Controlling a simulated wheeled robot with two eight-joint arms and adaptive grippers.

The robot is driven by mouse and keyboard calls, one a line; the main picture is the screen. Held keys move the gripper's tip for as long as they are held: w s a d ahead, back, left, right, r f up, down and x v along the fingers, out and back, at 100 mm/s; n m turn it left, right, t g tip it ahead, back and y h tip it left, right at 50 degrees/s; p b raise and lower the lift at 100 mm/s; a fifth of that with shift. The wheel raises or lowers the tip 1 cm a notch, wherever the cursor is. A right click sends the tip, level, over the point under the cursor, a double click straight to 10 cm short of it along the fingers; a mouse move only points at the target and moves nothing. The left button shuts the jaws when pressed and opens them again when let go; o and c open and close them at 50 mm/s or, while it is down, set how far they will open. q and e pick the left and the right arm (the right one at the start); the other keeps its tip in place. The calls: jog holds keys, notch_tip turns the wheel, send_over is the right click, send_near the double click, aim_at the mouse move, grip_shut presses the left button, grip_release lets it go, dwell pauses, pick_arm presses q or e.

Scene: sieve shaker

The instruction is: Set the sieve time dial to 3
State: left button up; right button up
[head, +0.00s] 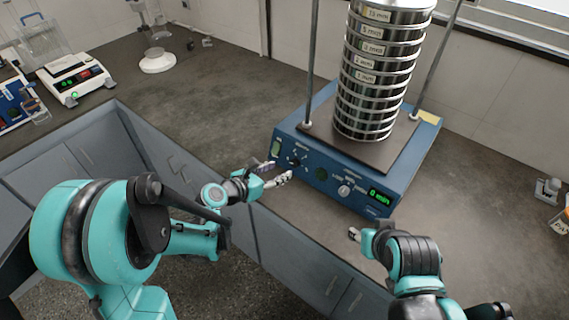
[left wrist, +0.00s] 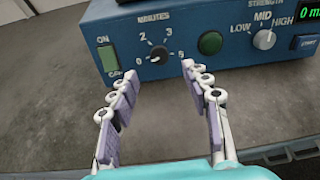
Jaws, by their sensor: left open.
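The blue sieve shaker (head: 330,187) stands on the bench with a steel sieve stack (head: 375,75) on top. Its black MINUTES dial (left wrist: 158,54) has numbers around it; a pale mark seems to show at its lower left, towards the 0. The dial also shows small in the head view (head: 295,161). My left gripper (head: 277,173) is open and empty in front of the panel; in the left wrist view its fingers (left wrist: 153,82) spread below the dial, apart from it. My right gripper (head: 355,234) is near the bench's front edge; its opening is unclear.
The panel also has a green ON switch (left wrist: 108,60), a green button (left wrist: 210,43), a strength knob (left wrist: 264,39) and a lit display (head: 379,196). A white balance (head: 76,79) stands at the far left. The bench left of the shaker (head: 200,110) is clear.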

aim_at(294, 163)
pick_arm(q)
jog(key=shift+n, duration=0.3)
jog(key=b+x, duration=0.2)
jog(key=x, duration=0.4)
jog(key=shift+w+d+f, duration=0.15)
jog(key=shift+w+f, duration=0.1)
jog(key=shift+f, duration=0.05)
jog(key=shift+w+d+f+b, duration=0.15)
jog(key=shift+w+d+b, duration=0.2)
jog(key=shift+w, duration=0.1)
grip_shut()
